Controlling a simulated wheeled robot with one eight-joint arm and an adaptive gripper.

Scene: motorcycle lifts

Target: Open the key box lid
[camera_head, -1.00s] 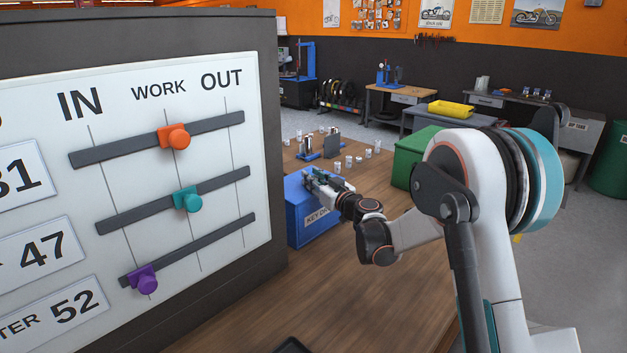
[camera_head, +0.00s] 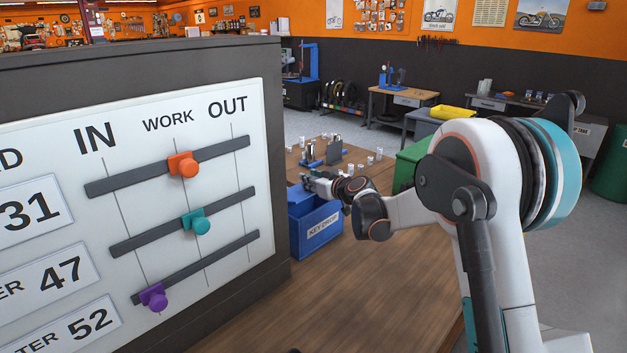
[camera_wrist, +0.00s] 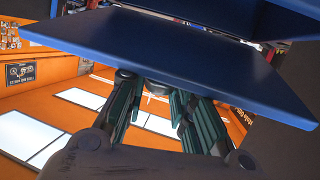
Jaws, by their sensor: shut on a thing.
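The blue key box (camera_head: 318,232), marked KEY DROP, stands on the wooden table just right of the big board. Its top looks open at the near left, with a dark inside showing. My gripper (camera_head: 318,182) is at the box's upper edge. In the wrist view, my gripper's green-grey fingers (camera_wrist: 155,90) are shut at the edge of a flat blue panel, which looks like the lid (camera_wrist: 190,62). A second blue surface (camera_wrist: 215,15) lies behind it. The exact finger contact is hidden by the panel. In the head view the lid is hard to make out.
The board (camera_head: 140,215) with sliding knobs stands close on the left and partly hides the box. Small white containers (camera_head: 350,167) and a metal stand (camera_head: 333,150) are behind the box. A green bin (camera_head: 408,165) is to the right. The table front (camera_head: 335,300) is clear.

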